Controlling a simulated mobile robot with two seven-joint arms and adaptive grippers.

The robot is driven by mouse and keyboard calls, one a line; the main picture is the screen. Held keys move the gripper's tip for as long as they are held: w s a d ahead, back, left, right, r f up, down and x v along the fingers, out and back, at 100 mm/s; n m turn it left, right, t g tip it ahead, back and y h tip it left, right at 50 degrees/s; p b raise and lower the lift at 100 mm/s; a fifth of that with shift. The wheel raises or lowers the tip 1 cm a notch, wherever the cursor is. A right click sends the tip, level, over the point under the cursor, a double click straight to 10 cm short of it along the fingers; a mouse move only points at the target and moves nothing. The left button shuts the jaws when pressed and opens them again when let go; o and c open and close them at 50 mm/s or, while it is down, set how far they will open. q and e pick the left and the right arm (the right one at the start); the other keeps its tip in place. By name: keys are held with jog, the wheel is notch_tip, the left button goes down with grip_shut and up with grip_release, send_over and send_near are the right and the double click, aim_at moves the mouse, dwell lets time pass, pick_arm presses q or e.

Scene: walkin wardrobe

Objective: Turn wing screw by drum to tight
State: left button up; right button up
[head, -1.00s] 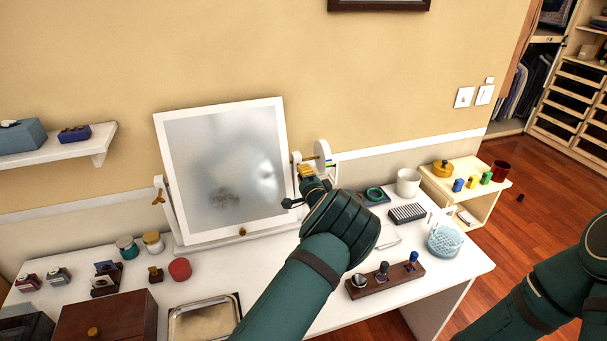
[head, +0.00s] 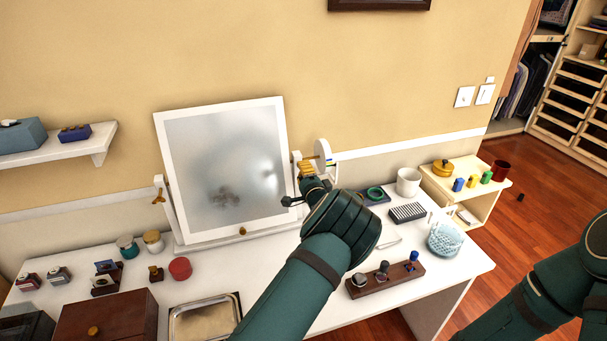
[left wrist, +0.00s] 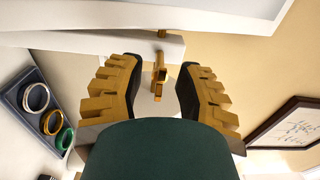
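The tilting mirror (head: 226,170) stands on the white table in its white frame. A white round drum (head: 323,152) is at the top of its right post. In the left wrist view the brass wing screw (left wrist: 159,76) sticks out from the post, between the two fingers of my left gripper (left wrist: 161,84). The fingers are apart, with a visible gap on each side of the screw. In the head view my left gripper (head: 307,171) is at the right post, just below the drum, and hides the screw there. My right gripper is out of view; only the right arm shows.
Another brass wing screw (head: 158,195) is on the mirror's left post. A wooden stand (head: 386,279) with knobs, a grey brush-like block (head: 408,212), a white cup (head: 408,181) and a blue patterned bowl (head: 445,239) stand right of my left arm. A metal tray (head: 204,318) lies at the front.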

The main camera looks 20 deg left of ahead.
pick_arm(q)
jog(key=shift+d, duration=0.1)
jog(key=v, duration=1.2)
